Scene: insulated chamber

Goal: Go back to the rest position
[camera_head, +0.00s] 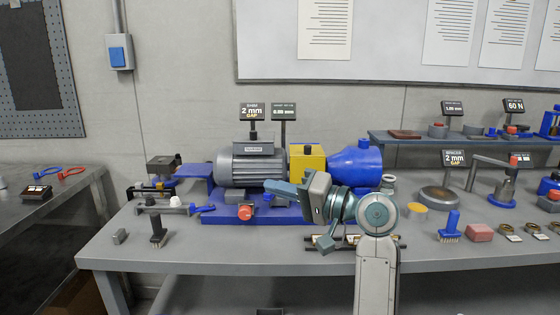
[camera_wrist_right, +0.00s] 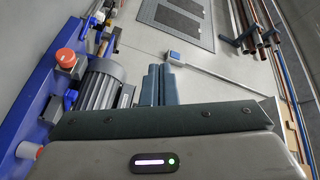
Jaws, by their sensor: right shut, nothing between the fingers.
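My right gripper (camera_head: 282,189) is shut and empty. In the head view it is in front of the motor unit, above the table, with its fingers pointing left. Its arm comes up from the bottom and hides part of the bench behind it. In the right wrist view the two fingers (camera_wrist_right: 161,86) lie side by side with nothing between them. My left gripper is not in view.
A grey motor (camera_head: 252,166) with a yellow block (camera_head: 306,162) and blue housing (camera_head: 356,165) stands on a blue base (camera_head: 222,215). A red button (camera_head: 245,212) is close by the gripper.

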